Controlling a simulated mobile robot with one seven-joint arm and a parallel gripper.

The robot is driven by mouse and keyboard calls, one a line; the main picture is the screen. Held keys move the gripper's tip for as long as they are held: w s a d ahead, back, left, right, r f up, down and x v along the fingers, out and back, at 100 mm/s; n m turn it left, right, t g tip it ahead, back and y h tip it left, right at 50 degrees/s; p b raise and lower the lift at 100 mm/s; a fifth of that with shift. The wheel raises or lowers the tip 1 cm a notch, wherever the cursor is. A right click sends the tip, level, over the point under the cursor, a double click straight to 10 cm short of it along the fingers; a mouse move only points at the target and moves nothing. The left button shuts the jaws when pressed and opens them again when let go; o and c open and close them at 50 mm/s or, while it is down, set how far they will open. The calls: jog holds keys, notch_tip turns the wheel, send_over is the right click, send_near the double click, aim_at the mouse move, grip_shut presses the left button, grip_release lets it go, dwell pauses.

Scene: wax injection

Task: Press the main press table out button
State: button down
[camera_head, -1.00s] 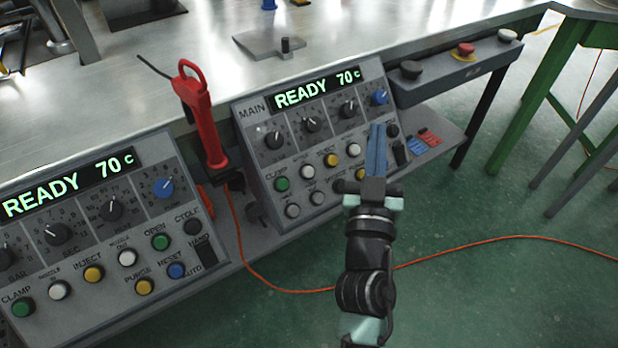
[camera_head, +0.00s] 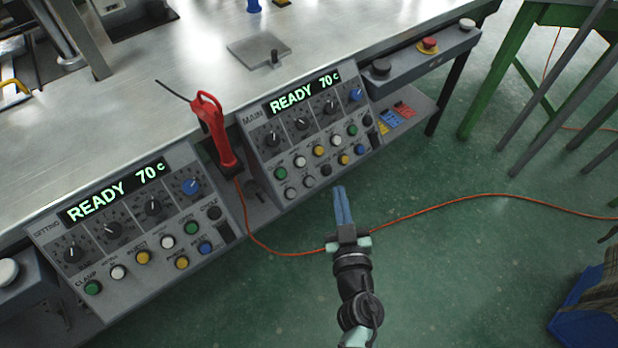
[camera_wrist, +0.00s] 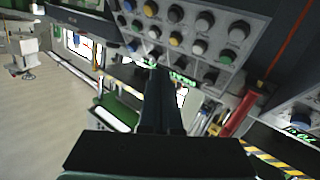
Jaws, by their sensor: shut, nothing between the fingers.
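The main panel (camera_head: 252,150) is a grey sloped box in the middle of the head view, with a lit "READY 70 c" display, a row of knobs and two rows of coloured push buttons. Its lower buttons include two white ones (camera_head: 299,188), a black one, a yellow one and a blue one. Their labels are too small to read, so I cannot tell which is table out. My gripper (camera_head: 340,190) is shut and empty, its blue fingers apart from the panel, in front of its lower edge. In the wrist view the panel's buttons (camera_wrist: 175,38) appear beyond the fingertips (camera_wrist: 158,72).
A second panel (camera_head: 62,232) stands at left. A red tool (camera_head: 213,125) stands between the panels, also visible in the wrist view (camera_wrist: 238,113). A control box with black, red and white buttons (camera_head: 412,62) is at right. An orange cable (camera_head: 440,209) crosses the green floor.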

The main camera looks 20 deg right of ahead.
aim_at(310, 182)
jog(key=w+a+f+b, duration=0.2)
jog(key=w+f+b, duration=0.3)
jog(key=w+b, duration=0.1)
jog(key=shift+w+a+f+b, duration=0.2)
jog(key=shift+f+b, duration=0.1)
jog(key=shift+b, duration=0.5)
dwell(1.8)
jog(key=shift+w+f, duration=0.3)
